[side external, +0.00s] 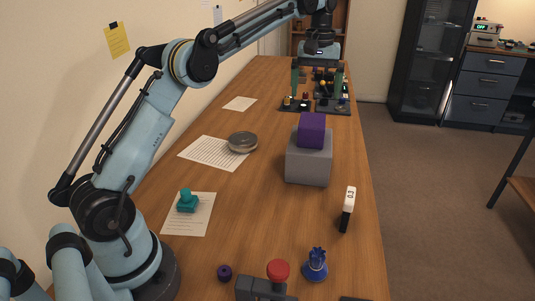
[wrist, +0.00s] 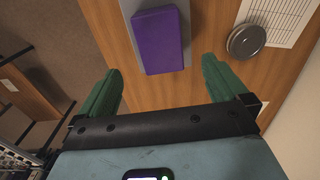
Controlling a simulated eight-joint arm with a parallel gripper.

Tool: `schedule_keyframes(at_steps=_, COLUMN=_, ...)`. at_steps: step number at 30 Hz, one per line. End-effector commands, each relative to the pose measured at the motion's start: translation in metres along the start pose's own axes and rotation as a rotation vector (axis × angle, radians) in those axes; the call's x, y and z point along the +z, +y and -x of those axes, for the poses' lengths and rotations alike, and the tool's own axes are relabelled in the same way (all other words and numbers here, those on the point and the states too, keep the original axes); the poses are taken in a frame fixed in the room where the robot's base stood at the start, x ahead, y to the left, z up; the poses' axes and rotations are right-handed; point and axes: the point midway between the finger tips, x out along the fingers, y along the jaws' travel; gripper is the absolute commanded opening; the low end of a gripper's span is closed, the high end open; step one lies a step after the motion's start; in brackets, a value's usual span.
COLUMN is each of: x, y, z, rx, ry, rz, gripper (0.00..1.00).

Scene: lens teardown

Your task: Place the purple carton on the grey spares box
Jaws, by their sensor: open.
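The purple carton (side external: 312,130) rests on top of the grey spares box (side external: 309,168), which stands on the wooden table. In the wrist view the purple carton (wrist: 160,40) lies beyond my fingertips, with a strip of the grey box (wrist: 130,12) showing beside it. My gripper (side external: 317,82) is open and empty, with green fingers pointing down. It is above the far part of the table, apart from the carton. The gripper also shows in the wrist view (wrist: 160,75), its fingers spread wide with nothing between them.
Dark trays (side external: 332,107) with small parts lie at the far end. A round grey tin (side external: 242,141) sits on a paper sheet (side external: 208,153). A white-and-black marker-like object (side external: 347,209), blue piece (side external: 315,265) and red-topped tool (side external: 278,271) stand nearer the front.

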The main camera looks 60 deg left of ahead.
Motion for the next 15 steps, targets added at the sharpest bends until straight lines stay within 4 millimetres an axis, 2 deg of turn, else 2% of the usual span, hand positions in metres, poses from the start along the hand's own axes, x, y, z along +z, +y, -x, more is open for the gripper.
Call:
schedule_keyframes(at_steps=8, x=0.003, y=0.000, z=0.012, rx=0.004, ry=0.007, rz=-0.011, gripper=1.00)
schedule_keyframes(at_steps=11, x=0.010, y=0.001, z=0.019, rx=0.018, ry=0.028, rz=-0.044, gripper=1.00)
schedule_keyframes(at_steps=15, x=0.030, y=0.002, z=0.030, rx=0.053, ry=0.086, rz=-0.130, gripper=1.00)
